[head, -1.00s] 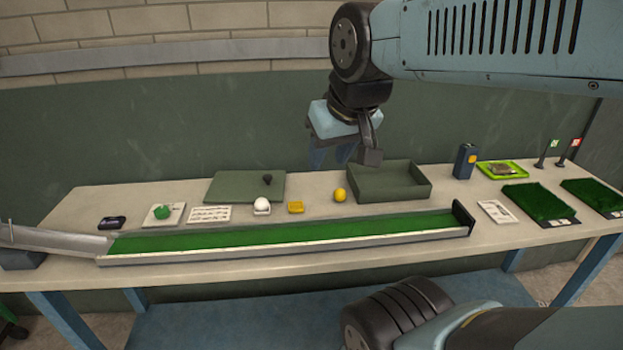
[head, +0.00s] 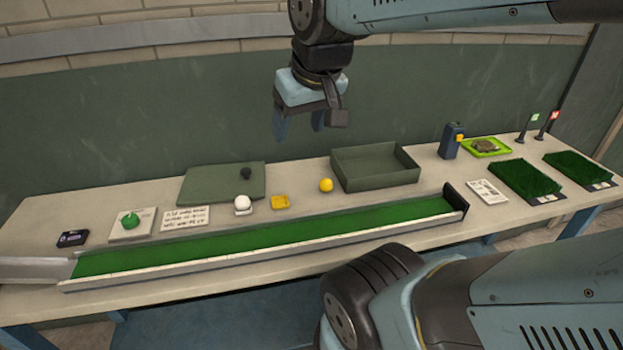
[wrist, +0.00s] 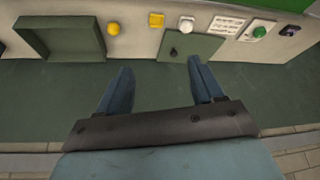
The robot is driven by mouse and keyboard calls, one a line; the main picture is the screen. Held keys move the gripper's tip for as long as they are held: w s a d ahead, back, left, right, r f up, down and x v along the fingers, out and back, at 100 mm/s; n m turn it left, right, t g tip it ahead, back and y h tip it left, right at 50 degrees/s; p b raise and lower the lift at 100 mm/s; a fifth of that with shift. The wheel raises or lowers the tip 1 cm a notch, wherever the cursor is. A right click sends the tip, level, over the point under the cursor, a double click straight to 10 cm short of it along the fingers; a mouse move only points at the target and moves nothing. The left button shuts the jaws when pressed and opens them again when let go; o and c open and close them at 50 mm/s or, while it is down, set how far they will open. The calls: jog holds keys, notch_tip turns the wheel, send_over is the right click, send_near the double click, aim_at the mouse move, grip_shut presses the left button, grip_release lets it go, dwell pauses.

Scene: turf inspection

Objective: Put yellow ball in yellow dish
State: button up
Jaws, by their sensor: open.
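The yellow ball (head: 326,185) rests on the table, just left of the open grey-green box. In the wrist view the ball (wrist: 114,29) and the dish (wrist: 156,20) show near the top edge, beyond the fingertips. My gripper (head: 300,133) is open and empty, raised above the back of the table, up and to the left of the ball. Its two blue fingers (wrist: 162,77) show apart in the wrist view.
A white ball on a white holder (head: 242,204) stands left of the dish. The grey-green box (head: 378,181) is right of the ball. A green panel with a black knob (head: 212,184) lies behind. A long turf ramp (head: 270,238) runs along the front.

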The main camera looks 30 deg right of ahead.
jog(key=shift+o, duration=0.5)
jog(key=w+d+f+n+g, duration=0.1)
jog(key=w+d+f, duration=0.1)
jog(key=w, duration=0.3)
jog(key=w+d+f+g, duration=0.2)
jog(key=w+d+f, duration=0.1)
jog(key=w+d, duration=0.2)
jog(key=shift+w+f+n+h, duration=0.15)
jog(key=shift+w+n+h, duration=0.2)
jog(key=shift+w, duration=0.25)
jog(key=n+g, duration=0.2)
jog(key=g, duration=0.2)
send_over(325, 180)
jog(key=w, duration=0.1)
notch_tip(325, 180, down, 18)
jog(key=shift+w+a+r, duration=0.1)
jog(key=shift+s+d+f, duration=0.1)
jog(key=shift+s+f, duration=0.05)
jog(key=shift+f, duration=0.75)
jog(key=shift+s+d+f, duration=0.1)
jog(key=shift+s+f, duration=0.05)
jog(key=shift+f, duration=0.7)
jog(key=shift+s+d+f, duration=0.1)
jog(key=shift+s+f, duration=0.05)
jog(key=shift+f, duration=0.75)
jog(key=shift+c, duration=0.2)
jog(key=c, duration=1.2)
